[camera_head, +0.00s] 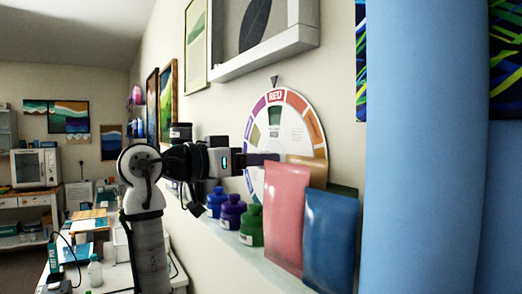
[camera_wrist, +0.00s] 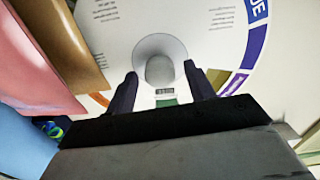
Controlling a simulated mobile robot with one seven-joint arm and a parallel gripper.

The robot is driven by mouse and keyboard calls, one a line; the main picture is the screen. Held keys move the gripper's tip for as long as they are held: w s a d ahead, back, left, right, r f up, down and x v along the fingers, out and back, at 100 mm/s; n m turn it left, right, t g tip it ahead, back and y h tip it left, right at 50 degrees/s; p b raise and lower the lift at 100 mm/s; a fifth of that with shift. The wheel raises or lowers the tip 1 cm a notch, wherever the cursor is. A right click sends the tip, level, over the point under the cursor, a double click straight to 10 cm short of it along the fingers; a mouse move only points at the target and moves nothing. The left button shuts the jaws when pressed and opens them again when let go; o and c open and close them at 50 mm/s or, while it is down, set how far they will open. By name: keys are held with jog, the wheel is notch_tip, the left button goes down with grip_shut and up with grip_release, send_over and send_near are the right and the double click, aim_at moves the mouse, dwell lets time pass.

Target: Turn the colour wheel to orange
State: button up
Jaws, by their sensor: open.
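The colour wheel (camera_head: 297,133) is a white disc with coloured, labelled rim segments, upright on the wall. RED is at its top, under a small dark pointer (camera_head: 274,82). In the wrist view the wheel (camera_wrist: 115,30) fills much of the picture, with a BLUE label at the upper right. A grey round knob (camera_wrist: 160,71) stands at its centre. My gripper (camera_head: 270,158) is in front of the wheel; in the wrist view its open fingers (camera_wrist: 160,78) lie on either side of the knob. I cannot tell whether they touch it.
A pink pouch (camera_head: 286,215), a blue pouch (camera_head: 330,235) and a tan one (camera_head: 313,172) stand close right of my gripper, covering the wheel's lower part. Purple (camera_head: 232,211) and green (camera_head: 251,227) bottles stand on the shelf below. A framed box (camera_head: 265,62) hangs above.

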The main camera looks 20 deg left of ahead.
jog(key=shift+w+d, duration=0.4)
jog(key=shift+w, duration=0.15)
grip_shut()
